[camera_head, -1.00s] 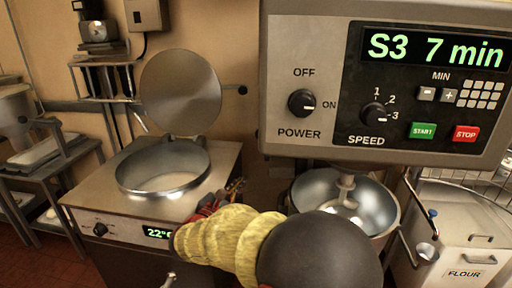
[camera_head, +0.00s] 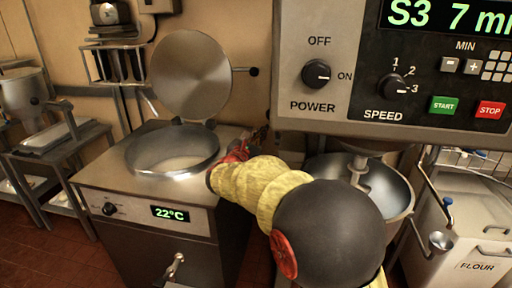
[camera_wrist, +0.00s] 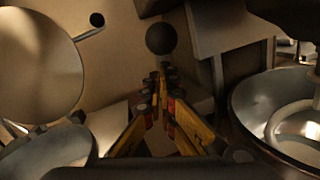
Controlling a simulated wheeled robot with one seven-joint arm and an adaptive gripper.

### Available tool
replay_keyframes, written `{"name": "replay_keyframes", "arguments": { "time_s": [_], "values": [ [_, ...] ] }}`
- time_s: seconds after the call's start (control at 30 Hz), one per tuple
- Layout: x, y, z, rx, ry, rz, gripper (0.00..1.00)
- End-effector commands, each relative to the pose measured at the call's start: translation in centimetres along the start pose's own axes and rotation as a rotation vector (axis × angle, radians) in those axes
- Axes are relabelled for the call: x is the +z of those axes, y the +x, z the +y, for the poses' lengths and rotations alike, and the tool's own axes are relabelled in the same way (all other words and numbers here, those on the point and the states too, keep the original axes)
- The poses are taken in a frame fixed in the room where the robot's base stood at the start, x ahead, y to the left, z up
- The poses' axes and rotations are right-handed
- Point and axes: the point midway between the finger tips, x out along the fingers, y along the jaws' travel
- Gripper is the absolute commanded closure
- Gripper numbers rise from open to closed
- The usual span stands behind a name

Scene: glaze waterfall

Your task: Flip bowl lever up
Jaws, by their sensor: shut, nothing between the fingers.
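A dark round knob (camera_wrist: 161,38) shows just beyond my fingertips in the wrist view; it looks like the end of the bowl lever, but its shaft is hidden. The steel mixer bowl (camera_head: 388,190) sits under the control head and also shows at the right of the wrist view (camera_wrist: 245,100). My gripper (camera_wrist: 160,75) has its yellow fingers drawn together, pointing at the knob with nothing between them. Whether the tips touch the knob I cannot tell. In the head view my gripper (camera_head: 262,136) is left of the bowl, partly hidden by my arm.
The mixer's control head (camera_head: 330,110) hangs above and right of my gripper. A kettle (camera_head: 130,168) with a raised round lid (camera_head: 190,75) stands at left; the lid's ball handle (camera_wrist: 97,19) is up and left of my fingers. A flour bin (camera_head: 470,235) stands at right.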

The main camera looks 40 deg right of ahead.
Motion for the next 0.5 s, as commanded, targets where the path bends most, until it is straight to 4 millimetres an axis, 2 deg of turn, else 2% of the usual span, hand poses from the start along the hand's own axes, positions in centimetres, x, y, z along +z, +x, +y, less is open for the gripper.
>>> {"name": "replay_keyframes", "arguments": {
  "time_s": [0.2,0.5],
  "values": [
    [0.83,0.90,-0.01,0.000,0.000,0.001,1.00],
    [0.92,0.93,0.01,0.000,-0.001,0.002,1.00]
  ]
}}
